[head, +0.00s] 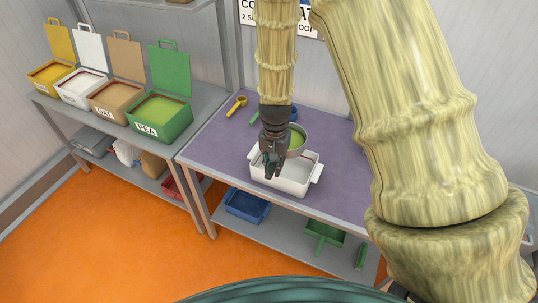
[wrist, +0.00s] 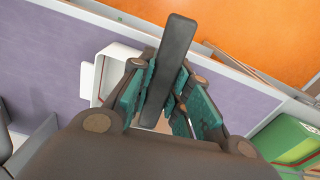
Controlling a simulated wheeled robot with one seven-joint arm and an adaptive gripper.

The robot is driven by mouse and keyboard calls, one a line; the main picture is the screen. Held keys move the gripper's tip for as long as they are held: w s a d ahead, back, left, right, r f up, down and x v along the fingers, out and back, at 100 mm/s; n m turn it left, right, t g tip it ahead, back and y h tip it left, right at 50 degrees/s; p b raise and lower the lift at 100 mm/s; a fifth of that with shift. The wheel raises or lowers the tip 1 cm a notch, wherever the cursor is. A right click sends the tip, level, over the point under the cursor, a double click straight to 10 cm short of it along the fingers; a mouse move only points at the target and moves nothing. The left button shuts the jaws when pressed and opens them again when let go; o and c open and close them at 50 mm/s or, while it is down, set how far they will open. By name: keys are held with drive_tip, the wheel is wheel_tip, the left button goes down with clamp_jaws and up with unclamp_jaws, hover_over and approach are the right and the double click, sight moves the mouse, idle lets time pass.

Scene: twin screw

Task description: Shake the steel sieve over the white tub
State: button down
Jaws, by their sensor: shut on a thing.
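The steel sieve (head: 297,146) is a round grey bowl with green matter inside. It hangs above the back of the white tub (head: 309,181), a rectangular tub with side handles on the purple table. My gripper (head: 271,164) is above the tub's left part, in front of the sieve. In the wrist view my gripper (wrist: 163,97) has its teal pads closed on a dark flat handle (wrist: 176,50), which I take to be the sieve's. The tub's white rim (wrist: 103,72) shows behind the fingers there. The sieve's bowl is hidden in the wrist view.
A yellow scoop (head: 237,104) lies at the back left of the purple table (head: 214,150). A blue item (head: 294,114) and a green item (head: 254,117) are behind the sieve. The green PEA bin (head: 160,115) stands open on the left shelf with other bins. The table's right side is clear.

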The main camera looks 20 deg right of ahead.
drive_tip(key=shift+s+a+f+b, duration=0.1)
drive_tip(key=shift+s+b, duration=0.3)
drive_tip(key=shift+s, duration=0.2)
drive_tip(key=f+b, duration=0.2)
drive_tip(key=f, duration=0.1)
drive_tip(key=f+b, duration=0.1)
drive_tip(key=shift+w+f, duration=0.2)
drive_tip(key=shift+w, duration=0.1)
